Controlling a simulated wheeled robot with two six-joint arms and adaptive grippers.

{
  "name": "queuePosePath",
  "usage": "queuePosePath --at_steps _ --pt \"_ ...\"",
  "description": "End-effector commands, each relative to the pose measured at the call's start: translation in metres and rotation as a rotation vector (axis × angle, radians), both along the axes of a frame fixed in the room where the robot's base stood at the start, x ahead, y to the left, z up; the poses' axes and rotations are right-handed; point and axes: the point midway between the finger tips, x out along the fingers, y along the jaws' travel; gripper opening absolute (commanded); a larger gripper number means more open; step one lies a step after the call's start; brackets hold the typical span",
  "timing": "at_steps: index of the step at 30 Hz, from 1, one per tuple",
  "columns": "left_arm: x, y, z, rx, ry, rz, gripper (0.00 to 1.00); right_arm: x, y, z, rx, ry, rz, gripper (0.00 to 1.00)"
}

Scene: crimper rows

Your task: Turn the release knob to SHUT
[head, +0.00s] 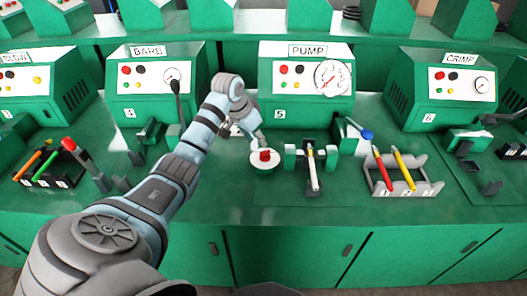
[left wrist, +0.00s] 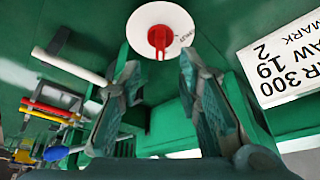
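The release knob is a red knob (head: 265,155) on a white round dial (head: 262,167) on the green bench in front of the PUMP machine (head: 306,75). In the left wrist view the red knob (left wrist: 160,40) stands out from the white dial (left wrist: 142,18), whose small lettering I cannot read. My left gripper (head: 252,138) is close to the knob. Its two fingers (left wrist: 160,68) are apart with nothing between them, and the knob shows just beyond the fingertips, roughly centred. The arm partly hides the fingers in the head view. My right gripper is not in view.
Right of the dial is a green fixture with a white-tipped lever (head: 313,170), then a blue-knobbed lever (head: 366,134) and a grey rack (head: 408,187) holding red and yellow pens. BARB (head: 150,85) and CRIMP (head: 455,90) machines flank PUMP. The bench front is clear.

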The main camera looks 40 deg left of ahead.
Motion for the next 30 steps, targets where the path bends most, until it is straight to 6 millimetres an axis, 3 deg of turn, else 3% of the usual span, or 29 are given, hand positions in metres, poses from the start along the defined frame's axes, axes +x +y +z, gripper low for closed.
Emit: queuePosePath --at_steps 3,9,20,26,30 --pt "0.013 -0.003 -0.036 -0.004 0.002 0.002 0.32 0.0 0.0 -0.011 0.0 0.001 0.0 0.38" --pt "0.027 -0.004 -0.067 0.001 0.0 0.001 0.32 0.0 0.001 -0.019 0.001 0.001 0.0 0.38" --pt "0.03 -0.004 -0.072 0.002 -0.001 0.0 0.32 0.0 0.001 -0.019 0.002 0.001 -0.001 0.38" --pt "0.029 -0.004 -0.072 0.002 -0.001 0.0 0.0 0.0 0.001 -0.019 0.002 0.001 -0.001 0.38" --pt "0.029 -0.004 -0.072 0.002 -0.001 0.0 0.0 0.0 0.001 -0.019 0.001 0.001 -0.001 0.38"
